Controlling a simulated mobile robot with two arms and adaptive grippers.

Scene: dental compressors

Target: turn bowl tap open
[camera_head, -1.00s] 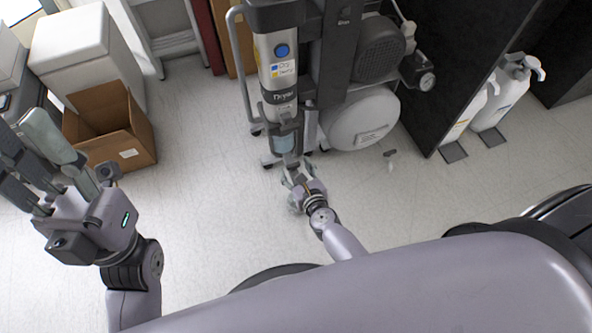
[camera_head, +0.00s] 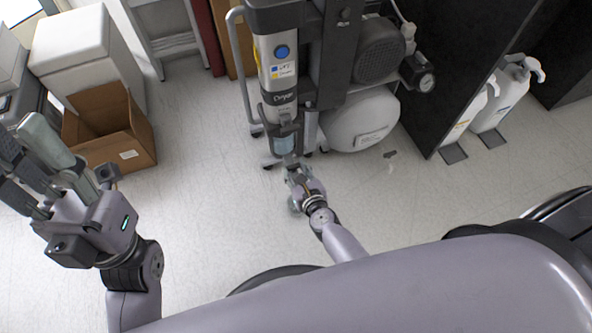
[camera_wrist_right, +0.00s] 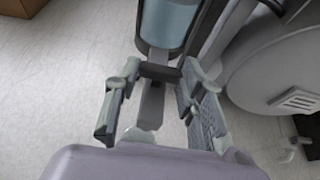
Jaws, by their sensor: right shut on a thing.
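The clear bluish bowl (camera_head: 284,144) hangs at the foot of the upright grey dryer cylinder (camera_head: 282,80). It also shows at the top of the right wrist view (camera_wrist_right: 168,24). Below it is a dark collar, with a grey tap piece (camera_wrist_right: 152,104) reaching down from it. My right gripper (camera_head: 293,166) is just under the bowl. In the right wrist view its fingers (camera_wrist_right: 152,88) stand on both sides of the tap and are shut on it. The contact faces are partly hidden. My left gripper (camera_head: 28,140) is raised at the left, empty, its fingers apart.
The compressor's white tank (camera_head: 362,120) and motor (camera_head: 380,52) stand close right of the bowl. A grey tube handle (camera_head: 240,70) is at its left. An open cardboard box (camera_head: 108,130) sits on the floor at left. White dispenser bottles (camera_head: 500,95) stand at right.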

